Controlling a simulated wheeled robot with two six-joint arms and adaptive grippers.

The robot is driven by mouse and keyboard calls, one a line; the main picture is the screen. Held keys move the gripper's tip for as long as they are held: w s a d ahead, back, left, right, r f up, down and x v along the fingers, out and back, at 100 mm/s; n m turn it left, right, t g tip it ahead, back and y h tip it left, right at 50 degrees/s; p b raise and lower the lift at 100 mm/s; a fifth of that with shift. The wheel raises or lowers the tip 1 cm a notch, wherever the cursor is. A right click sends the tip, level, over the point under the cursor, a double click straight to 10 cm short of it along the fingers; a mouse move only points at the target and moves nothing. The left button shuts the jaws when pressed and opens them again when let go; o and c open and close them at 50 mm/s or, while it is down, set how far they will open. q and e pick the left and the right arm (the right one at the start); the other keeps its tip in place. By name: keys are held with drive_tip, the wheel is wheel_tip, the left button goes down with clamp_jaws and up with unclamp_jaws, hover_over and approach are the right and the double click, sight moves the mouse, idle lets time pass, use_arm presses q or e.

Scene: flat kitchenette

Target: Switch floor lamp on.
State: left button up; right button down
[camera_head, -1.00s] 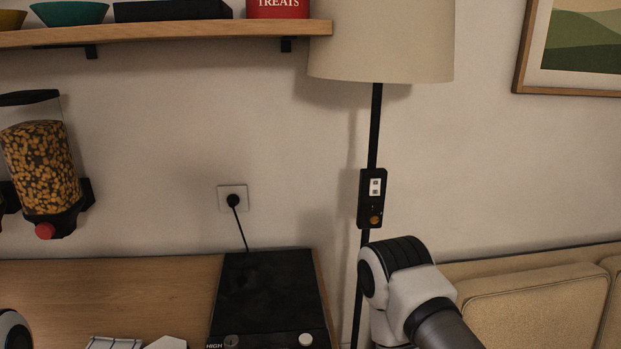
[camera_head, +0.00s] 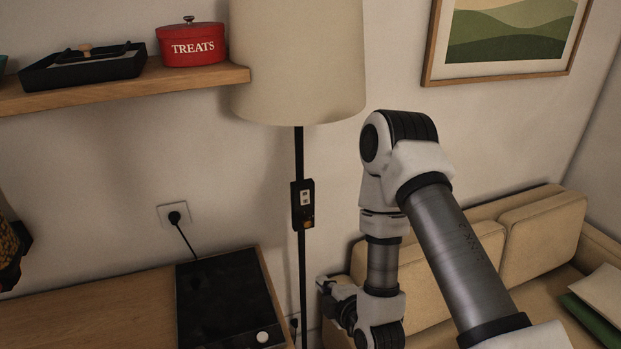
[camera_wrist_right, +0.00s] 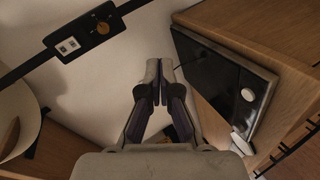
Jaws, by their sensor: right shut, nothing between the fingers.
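The floor lamp has a beige shade (camera_head: 298,62) that does not look lit, on a thin black pole. A black control box (camera_head: 296,218) on the pole has a white panel with two small squares and an orange round knob (camera_head: 308,222). In the right wrist view the control box (camera_wrist_right: 78,51) lies at the upper left, with the knob (camera_wrist_right: 103,28) facing the camera. My right gripper (camera_head: 322,284) is below and right of the box, apart from it. In the right wrist view its fingers (camera_wrist_right: 160,68) are together and empty. My left gripper is not in view.
A wooden counter (camera_head: 90,315) with a black hob (camera_head: 225,305) stands left of the pole. A wooden shelf (camera_head: 120,88) with a red treats tin (camera_head: 190,45) is beside the shade. A beige sofa (camera_head: 540,240) is at the right. Bare wall lies between.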

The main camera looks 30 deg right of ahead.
use_arm(q)
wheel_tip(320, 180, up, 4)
drive_tip(key=p, duration=0.2)
use_arm(e)
wheel_tip(320, 180, up, 11)
drive_tip(key=w+d+n+t+h, duration=0.1)
drive_tip(key=d+n+t+h, duration=0.1)
drive_tip(key=d+t, duration=0.1)
drive_tip(key=b, duration=1)
approach(305, 204)
drive_tip(key=shift+n, duration=0.4)
drive_tip(key=p+x, duration=0.3)
drive_tip(key=x, duration=0.4)
drive_tip(key=shift+d+r+p, duration=0.1)
drive_tip(key=shift+r+p, duration=0.05)
drive_tip(key=shift+p, duration=0.2)
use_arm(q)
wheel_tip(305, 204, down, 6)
use_arm(e)
drive_tip(key=shift+w, duration=0.1)
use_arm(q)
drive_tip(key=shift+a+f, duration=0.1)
